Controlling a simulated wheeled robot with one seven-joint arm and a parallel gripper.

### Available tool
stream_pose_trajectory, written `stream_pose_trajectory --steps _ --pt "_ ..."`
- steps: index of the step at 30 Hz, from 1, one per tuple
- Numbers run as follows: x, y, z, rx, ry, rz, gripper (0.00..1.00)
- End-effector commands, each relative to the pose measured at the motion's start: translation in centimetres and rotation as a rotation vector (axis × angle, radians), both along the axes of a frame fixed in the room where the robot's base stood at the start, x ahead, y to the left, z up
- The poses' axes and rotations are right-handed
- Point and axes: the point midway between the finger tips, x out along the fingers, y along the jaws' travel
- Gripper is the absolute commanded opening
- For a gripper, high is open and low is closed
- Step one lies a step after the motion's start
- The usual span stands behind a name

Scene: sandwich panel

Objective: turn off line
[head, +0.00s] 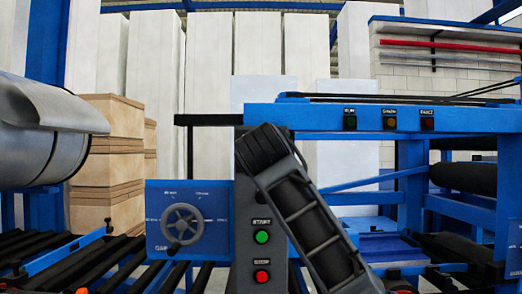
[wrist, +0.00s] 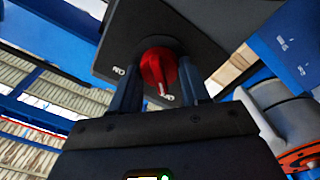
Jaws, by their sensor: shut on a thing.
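A red rotary knob (wrist: 158,64) with a pale pointer mark sits on a dark panel face (wrist: 205,35) in the wrist view. Some white lettering shows beside it, partly hidden. My gripper (wrist: 160,76) has one finger on each side of the knob and is shut on it. In the head view, a dark control post (head: 247,250) carries a green START button (head: 262,237) and a red button (head: 262,276) below it. My arm crosses in front of the post's upper right part. The knob and my fingertips are hidden in the head view.
A blue panel with a grey handwheel (head: 182,225) stands left of the post. A blue frame (head: 400,117) with small buttons runs behind on the right. Cardboard-coloured stacks (head: 105,165) and a large metal roll (head: 45,130) stand at left, above black rollers.

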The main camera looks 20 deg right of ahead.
Motion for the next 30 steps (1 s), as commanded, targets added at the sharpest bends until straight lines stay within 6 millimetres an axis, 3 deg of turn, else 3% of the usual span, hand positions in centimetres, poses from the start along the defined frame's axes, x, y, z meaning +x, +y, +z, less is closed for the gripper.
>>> stream_pose_trajectory --steps 7,8,15,23,30 --pt "0.0 0.1 0.0 -0.001 -0.001 0.001 0.15" --pt "0.0 0.1 0.0 -0.001 -0.001 0.001 0.48" --pt "0.0 0.0 0.0 0.0 -0.001 0.001 0.7" --pt "-0.2 0.1 0.0 0.001 -0.001 0.001 0.7" --pt "-3.1 1.1 -0.2 0.001 -0.003 0.002 0.7"
